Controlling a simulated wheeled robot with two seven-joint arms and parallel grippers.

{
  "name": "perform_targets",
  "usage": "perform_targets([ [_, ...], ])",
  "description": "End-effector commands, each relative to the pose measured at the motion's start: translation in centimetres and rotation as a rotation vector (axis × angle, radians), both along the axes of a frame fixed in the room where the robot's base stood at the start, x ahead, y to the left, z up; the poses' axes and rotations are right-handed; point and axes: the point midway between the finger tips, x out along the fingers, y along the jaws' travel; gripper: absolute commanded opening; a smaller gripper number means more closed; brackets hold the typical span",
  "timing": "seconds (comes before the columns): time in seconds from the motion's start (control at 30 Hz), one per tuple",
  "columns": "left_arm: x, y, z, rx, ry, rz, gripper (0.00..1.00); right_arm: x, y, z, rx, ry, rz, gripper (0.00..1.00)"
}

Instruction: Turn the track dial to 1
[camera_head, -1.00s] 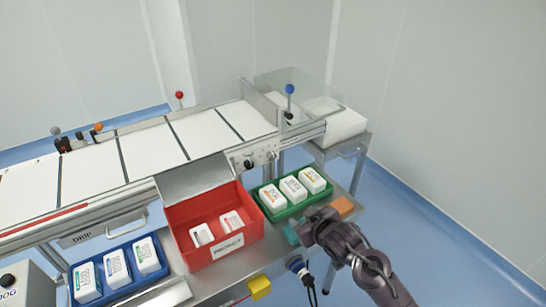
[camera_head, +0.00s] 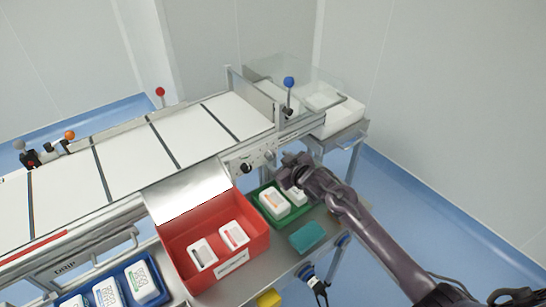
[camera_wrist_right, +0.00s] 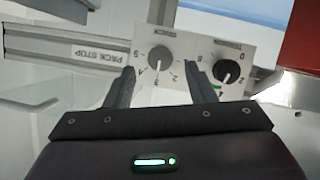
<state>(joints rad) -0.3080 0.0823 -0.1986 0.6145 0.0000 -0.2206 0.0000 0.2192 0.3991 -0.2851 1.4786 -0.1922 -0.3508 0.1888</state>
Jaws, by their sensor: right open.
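A pale panel on the conveyor's side carries two dials: a grey knob (camera_wrist_right: 158,55) and a black knob (camera_wrist_right: 226,70). In the head view the grey knob (camera_head: 268,155) is right of the black knob (camera_head: 246,168). Numbers ring both knobs, but the labels are too small to read, so I cannot tell which one is the track dial. My right gripper (camera_head: 287,168) is open and empty, close in front of the panel. In the wrist view its fingertips (camera_wrist_right: 160,70) lie either side of the grey knob, with visible gaps. My left gripper is out of view.
Below the panel stand a red bin (camera_head: 255,250) with white packs and a green tray (camera_head: 262,207) with white packs, partly behind my right gripper. A blue tray (camera_head: 162,296) is at lower left. A blue-knobbed lever (camera_head: 289,82) rises above.

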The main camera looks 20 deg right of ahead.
Motion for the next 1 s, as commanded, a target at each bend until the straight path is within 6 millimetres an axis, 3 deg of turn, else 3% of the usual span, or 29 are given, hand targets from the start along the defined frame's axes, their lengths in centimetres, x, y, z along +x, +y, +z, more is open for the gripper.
perform_targets([
  [0.1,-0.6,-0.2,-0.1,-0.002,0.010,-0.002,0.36,1.6,0.5,-0.6,0.000,-0.001,0.000,0.50],
  [0.27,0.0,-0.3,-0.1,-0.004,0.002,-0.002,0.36,2.9,0.7,-1.1,0.001,-0.002,-0.001,0.50],
  [0.47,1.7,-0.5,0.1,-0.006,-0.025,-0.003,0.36,3.3,0.9,-1.3,-0.001,0.000,0.000,0.50],
  [0.63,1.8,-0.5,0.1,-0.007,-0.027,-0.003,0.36,3.3,0.9,-1.3,-0.001,-0.001,0.001,0.50],
  [1.0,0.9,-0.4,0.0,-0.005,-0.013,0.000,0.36,3.3,0.9,-1.3,-0.001,0.000,0.000,0.05],
])
